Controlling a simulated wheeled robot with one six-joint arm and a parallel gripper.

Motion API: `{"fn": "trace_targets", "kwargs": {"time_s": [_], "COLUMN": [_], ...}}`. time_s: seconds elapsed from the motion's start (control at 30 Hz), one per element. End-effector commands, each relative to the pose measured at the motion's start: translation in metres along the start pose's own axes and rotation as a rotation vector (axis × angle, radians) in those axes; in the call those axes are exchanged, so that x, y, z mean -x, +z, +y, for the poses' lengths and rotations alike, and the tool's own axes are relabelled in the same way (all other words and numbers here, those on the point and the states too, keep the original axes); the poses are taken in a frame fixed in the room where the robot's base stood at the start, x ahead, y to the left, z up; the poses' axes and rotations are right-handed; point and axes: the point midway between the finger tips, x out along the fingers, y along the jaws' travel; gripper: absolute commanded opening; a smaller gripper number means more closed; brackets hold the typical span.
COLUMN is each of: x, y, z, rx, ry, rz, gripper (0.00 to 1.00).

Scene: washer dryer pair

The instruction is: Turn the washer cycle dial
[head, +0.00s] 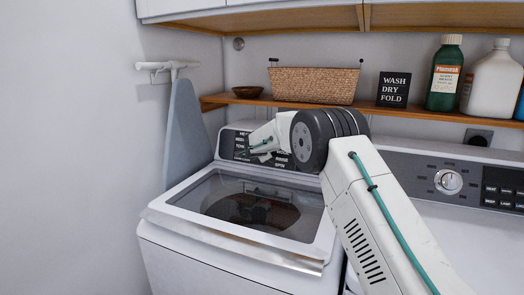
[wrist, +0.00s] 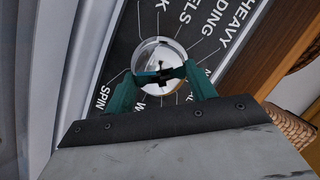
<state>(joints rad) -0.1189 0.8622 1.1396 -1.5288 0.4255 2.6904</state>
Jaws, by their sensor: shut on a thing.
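The washer (head: 160,228) stands at the left with its glass lid (head: 262,205) down and a dark control panel (head: 236,142) at its back. In the wrist view the cycle dial (wrist: 161,52) is a round, shiny chrome knob on the black panel (wrist: 120,35), ringed by white lines and words such as SPIN and HEAVY. My gripper (wrist: 161,75) has its two green fingers shut on the near part of the dial, one at each side. In the head view my gripper (head: 262,150) is at the washer panel, and my arm hides the dial.
A second machine (head: 480,215) with its own silver knob (head: 448,181) stands at the right. Above is a wooden shelf (head: 230,99) with a wicker basket (head: 313,86), a black sign (head: 394,89), a green bottle (head: 444,74) and a white jug (head: 491,82).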

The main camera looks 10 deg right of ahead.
Motion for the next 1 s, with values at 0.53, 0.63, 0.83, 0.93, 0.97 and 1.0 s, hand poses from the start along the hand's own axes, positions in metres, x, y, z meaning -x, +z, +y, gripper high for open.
{"fn": "trace_targets", "kwargs": {"time_s": [0.53,0.63,0.83,0.93,0.97,1.0], "x": [-0.001,0.0,0.002,0.011,0.015,0.021], "y": [-0.001,0.0,0.0,0.0,-0.001,0.0], "z": [0.001,0.001,0.0,-0.001,-0.001,-0.001], "rx": [-0.007,-0.007,-0.007,-0.007,-0.007,-0.006], "ry": [-0.001,-0.002,-0.002,-0.002,-0.003,-0.003], "rz": [0.002,0.001,0.001,0.0,0.0,0.0], "gripper": [0.77,0.77,0.77,0.77,0.77,0.77]}}
